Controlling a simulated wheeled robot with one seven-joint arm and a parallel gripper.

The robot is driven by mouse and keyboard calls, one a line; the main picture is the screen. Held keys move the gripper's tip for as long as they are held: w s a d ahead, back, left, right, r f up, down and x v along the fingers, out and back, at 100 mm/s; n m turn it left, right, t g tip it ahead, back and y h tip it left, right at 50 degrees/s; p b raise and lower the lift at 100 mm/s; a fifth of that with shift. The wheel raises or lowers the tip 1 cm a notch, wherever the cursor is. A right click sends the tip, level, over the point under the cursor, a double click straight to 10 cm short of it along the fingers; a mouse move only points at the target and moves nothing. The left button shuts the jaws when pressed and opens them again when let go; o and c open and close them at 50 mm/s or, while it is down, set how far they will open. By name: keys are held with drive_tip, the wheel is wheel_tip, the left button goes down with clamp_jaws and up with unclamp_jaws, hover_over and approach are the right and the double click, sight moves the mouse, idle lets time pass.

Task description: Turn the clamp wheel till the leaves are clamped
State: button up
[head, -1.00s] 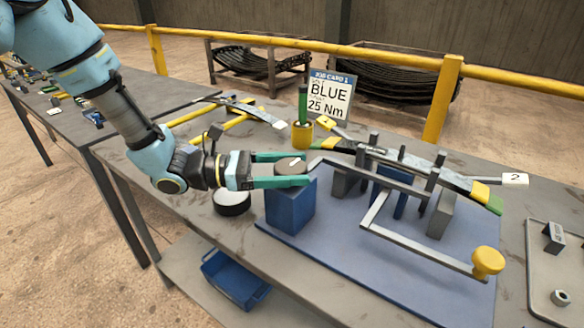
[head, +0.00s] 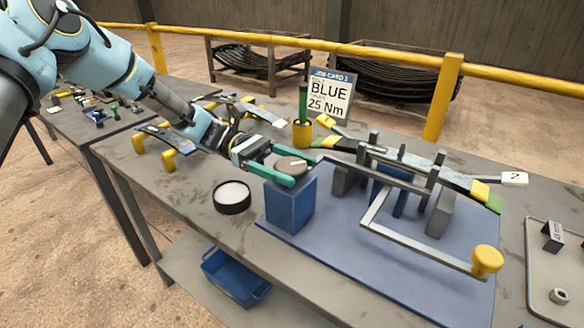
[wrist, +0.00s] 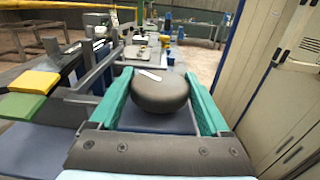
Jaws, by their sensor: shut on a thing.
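The clamp wheel (head: 291,165) is a dark round knob with a white mark on top of a blue block (head: 290,205). My gripper (head: 283,166) has its green fingers on either side of the wheel and is shut on it. The wrist view shows the wheel (wrist: 160,90) between the two fingers, with its white mark pointing up and left. The leaves (head: 410,168) lie as a stack across the grey fixture posts, with yellow and green ends. How tightly they are pressed together cannot be told.
A crank arm with a yellow knob (head: 487,260) reaches over the fixture's front. A round white-topped pot (head: 232,196) stands left of the blue block. A yellow cup (head: 302,133) and a job card (head: 330,95) reading BLUE 25 Nm stand behind. A tray (head: 545,285) lies right.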

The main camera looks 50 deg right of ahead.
drive_tip(key=shift+m+y, duration=0.6)
drive_tip(key=shift+y, duration=0.3)
drive_tip(key=o, duration=1.2)
drive_tip(key=shift+w, duration=0.1)
drive_tip(key=w+b, duration=0.3)
drive_tip(key=w, duration=0.7)
drive_tip(key=shift+w+d+b, duration=0.3)
drive_tip(key=shift+d, duration=0.15)
